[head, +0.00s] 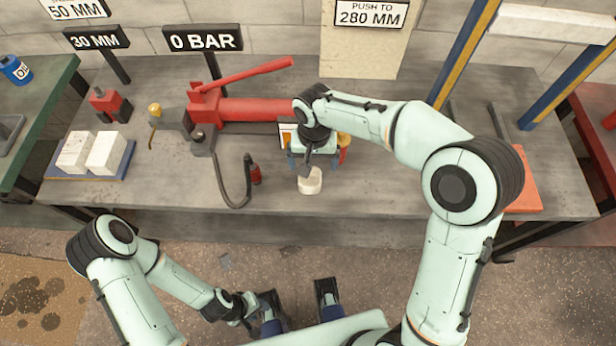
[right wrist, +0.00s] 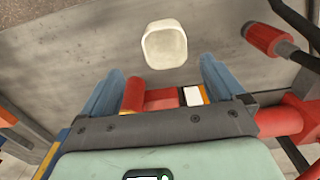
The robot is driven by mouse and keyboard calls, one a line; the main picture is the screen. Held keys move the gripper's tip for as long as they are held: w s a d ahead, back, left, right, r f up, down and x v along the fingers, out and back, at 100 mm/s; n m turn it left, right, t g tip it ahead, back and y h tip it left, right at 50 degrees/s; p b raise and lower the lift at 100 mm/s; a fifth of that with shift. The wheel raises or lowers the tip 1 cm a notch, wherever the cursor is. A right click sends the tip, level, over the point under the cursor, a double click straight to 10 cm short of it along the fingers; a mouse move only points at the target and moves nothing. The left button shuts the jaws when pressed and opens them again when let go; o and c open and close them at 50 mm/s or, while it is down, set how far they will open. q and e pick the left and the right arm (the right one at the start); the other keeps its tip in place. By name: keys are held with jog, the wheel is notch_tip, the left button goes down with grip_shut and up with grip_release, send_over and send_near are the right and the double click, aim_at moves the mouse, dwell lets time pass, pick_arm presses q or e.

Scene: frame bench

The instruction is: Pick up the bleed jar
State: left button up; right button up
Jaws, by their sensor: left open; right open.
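The bleed jar appears to be the small off-white, open-topped cup (head: 310,181) standing upright near the front of the grey bench. In the right wrist view the jar (right wrist: 164,45) lies just beyond the fingertips, roughly centred between them. My right gripper (head: 309,165) is over the bench just behind the jar, and its blue fingers (right wrist: 158,65) are spread with nothing between them. Finger contact with the jar is not visible. My left gripper (head: 300,316) is low in front of the bench, open and empty.
A red pump with a lever (head: 245,108) and a dark hose (head: 236,203) stand left of the jar. A small red-capped fitting (head: 256,175) is nearby. White blocks (head: 105,153) lie on a blue tray further left.

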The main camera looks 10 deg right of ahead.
send_over(310, 180)
jog(key=s, duration=0.1)
jog(key=f, duration=0.4)
jog(key=shift+s+d+f, duration=0.2)
jog(key=shift+f, duration=0.05)
jog(key=f, duration=0.3)
jog(key=f+b, duration=0.1)
jog(key=f, duration=0.1)
jog(key=shift+a, duration=0.4)
jog(key=c, duration=1.1)
jog(key=shift+o, duration=0.2)
